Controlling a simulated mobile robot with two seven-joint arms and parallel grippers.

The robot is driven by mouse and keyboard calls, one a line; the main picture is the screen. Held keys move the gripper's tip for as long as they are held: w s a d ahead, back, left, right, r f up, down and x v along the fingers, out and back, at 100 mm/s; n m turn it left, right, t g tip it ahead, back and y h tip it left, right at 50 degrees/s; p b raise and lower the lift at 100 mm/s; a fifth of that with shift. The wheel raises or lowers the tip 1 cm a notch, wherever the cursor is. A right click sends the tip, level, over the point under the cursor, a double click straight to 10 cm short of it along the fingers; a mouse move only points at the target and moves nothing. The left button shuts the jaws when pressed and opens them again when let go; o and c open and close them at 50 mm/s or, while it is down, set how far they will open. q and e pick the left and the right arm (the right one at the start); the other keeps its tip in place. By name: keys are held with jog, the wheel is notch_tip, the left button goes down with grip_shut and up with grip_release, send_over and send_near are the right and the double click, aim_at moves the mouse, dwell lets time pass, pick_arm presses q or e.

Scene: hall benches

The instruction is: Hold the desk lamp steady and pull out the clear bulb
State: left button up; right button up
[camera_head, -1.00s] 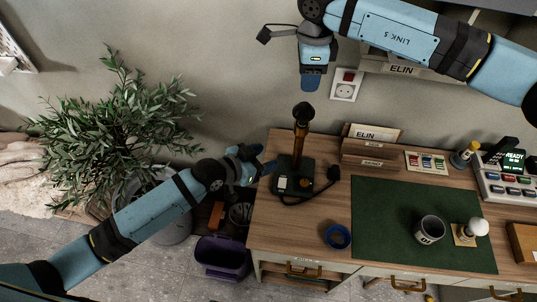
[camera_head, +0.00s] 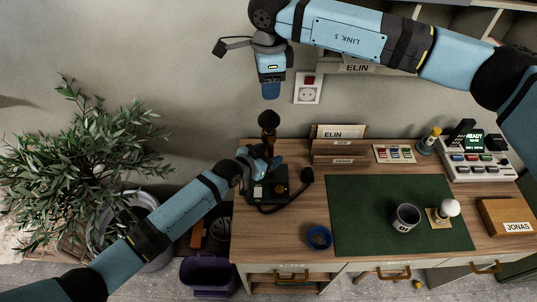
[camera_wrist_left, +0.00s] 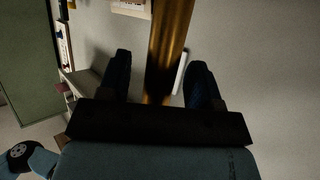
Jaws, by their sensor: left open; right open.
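The desk lamp (camera_head: 279,184) stands upright on the wooden desk, with a black base and a brass stem. A dark rounded piece (camera_head: 268,118) tops it; I cannot tell whether this is the clear bulb. My left gripper (camera_head: 272,160) is at the stem above the base. In the left wrist view the brass stem (camera_wrist_left: 170,45) passes between its two open fingers, with a gap visible on each side. My right gripper (camera_head: 271,94) is open, pointing down just above the lamp top in the picture, and holds nothing.
A white bulb (camera_head: 450,208) in a wooden holder and a grey mug (camera_head: 405,217) stand on the green mat (camera_head: 365,190). A blue ring-shaped dish (camera_head: 319,238) lies near the front edge. A letter rack (camera_head: 335,152) stands behind the lamp, right. A plant (camera_head: 75,165) is left.

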pick_arm(q)
grip_shut()
dwell(1.7)
